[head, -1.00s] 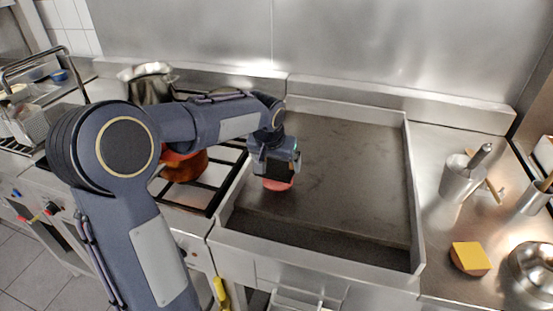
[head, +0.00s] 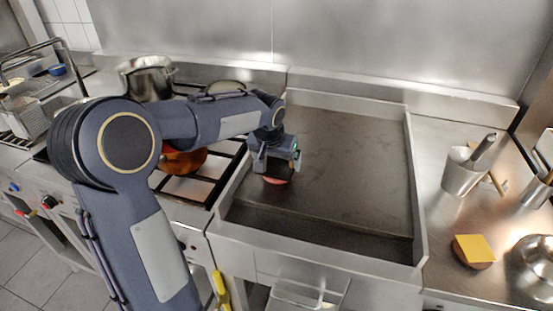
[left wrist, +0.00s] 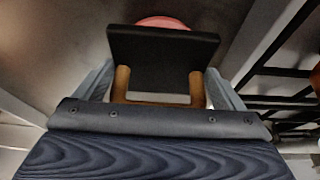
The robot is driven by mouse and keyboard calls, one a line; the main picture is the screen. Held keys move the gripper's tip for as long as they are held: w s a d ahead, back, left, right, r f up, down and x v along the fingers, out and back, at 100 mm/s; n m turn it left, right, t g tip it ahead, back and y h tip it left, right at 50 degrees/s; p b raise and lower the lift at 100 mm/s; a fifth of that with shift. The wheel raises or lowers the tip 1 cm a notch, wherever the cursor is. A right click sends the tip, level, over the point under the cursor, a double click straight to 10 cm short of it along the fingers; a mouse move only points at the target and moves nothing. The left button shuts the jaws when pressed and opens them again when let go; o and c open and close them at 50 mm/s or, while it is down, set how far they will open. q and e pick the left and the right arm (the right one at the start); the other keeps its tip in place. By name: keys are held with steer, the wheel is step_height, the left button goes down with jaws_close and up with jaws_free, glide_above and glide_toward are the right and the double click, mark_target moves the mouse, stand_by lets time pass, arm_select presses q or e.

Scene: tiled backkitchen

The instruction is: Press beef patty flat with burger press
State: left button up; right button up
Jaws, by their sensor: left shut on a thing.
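My left gripper (head: 275,160) is low over the left part of the griddle (head: 340,160) and shut on the burger press. In the left wrist view, the press's black plate (left wrist: 163,46) and wooden handle (left wrist: 122,84) show, with the handle between the fingers (left wrist: 158,98). The beef patty (head: 276,181) is a thin pinkish-red edge on the griddle directly under the press. It also shows as a pink rim past the plate in the wrist view (left wrist: 163,21). Most of the patty is hidden. The plate appears to rest on it. My right gripper is not in view.
The griddle has raised metal walls and is otherwise bare. A burner grate with an orange pan (head: 184,160) and a steel pot (head: 147,78) lies left. A steel container (head: 461,172) and a brown piece topped with yellow cheese (head: 474,249) stand right.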

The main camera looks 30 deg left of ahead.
arm_select(q)
steer(key=shift+f+b, duration=0.4)
stand_by(0.6)
steer(key=shift+f, duration=0.25)
stand_by(0.4)
steer(key=shift+d, duration=0.1)
steer(key=shift+r+p, duration=0.45)
steer(key=shift+r, duration=0.15)
steer(key=shift+r+p, duration=2.3)
steer(key=shift+r, duration=0.8)
